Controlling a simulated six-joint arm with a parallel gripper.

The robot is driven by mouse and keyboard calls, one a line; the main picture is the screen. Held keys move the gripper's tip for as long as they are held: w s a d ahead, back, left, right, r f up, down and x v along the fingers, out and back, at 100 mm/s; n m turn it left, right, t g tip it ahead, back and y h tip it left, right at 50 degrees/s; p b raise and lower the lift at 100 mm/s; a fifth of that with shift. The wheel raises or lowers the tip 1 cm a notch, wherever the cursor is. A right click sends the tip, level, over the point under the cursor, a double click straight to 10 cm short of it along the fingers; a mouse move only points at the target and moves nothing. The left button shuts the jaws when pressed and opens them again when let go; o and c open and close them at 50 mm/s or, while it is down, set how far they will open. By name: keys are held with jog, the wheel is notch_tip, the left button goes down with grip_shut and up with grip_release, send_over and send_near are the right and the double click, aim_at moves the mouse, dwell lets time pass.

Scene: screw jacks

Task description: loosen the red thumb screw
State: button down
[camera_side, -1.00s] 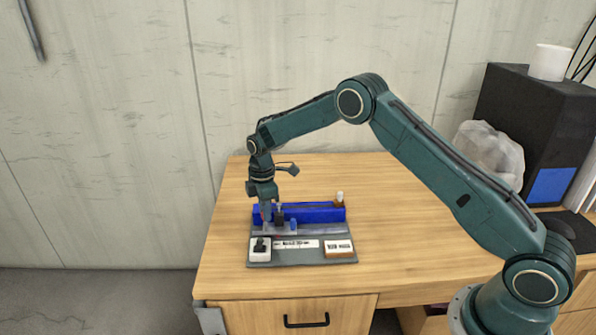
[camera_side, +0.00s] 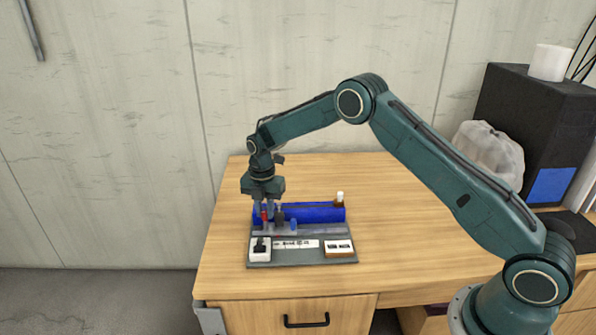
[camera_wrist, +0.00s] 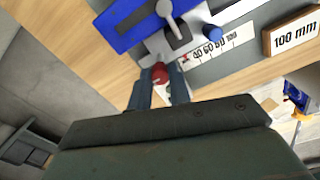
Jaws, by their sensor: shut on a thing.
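The red thumb screw (camera_wrist: 160,75) shows in the wrist view between the tips of my gripper (camera_wrist: 160,90). My gripper is shut on it, with one finger on each side. In the side view the red screw (camera_side: 264,216) is a small red spot under my gripper (camera_side: 264,208), at the left end of the jack fixture. The fixture has a blue block (camera_side: 315,213) along its back and a grey base plate (camera_side: 300,260). The screw's lower part is hidden.
A grey lever (camera_wrist: 172,22) and a blue knob (camera_wrist: 215,34) stand close to the screw. A printed scale strip (camera_side: 296,244) and a wood-edged "100 mm" block (camera_side: 338,248) lie at the front. A small brown bottle (camera_side: 340,199) stands at the back right. The table right of the fixture is clear.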

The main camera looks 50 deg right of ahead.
aim_at(265, 212)
jog(key=shift+n, duration=0.5)
jog(key=c, duration=1.3)
grip_release()
jog(key=shift+r, duration=0.1)
notch_tip(265, 212, up, 14)
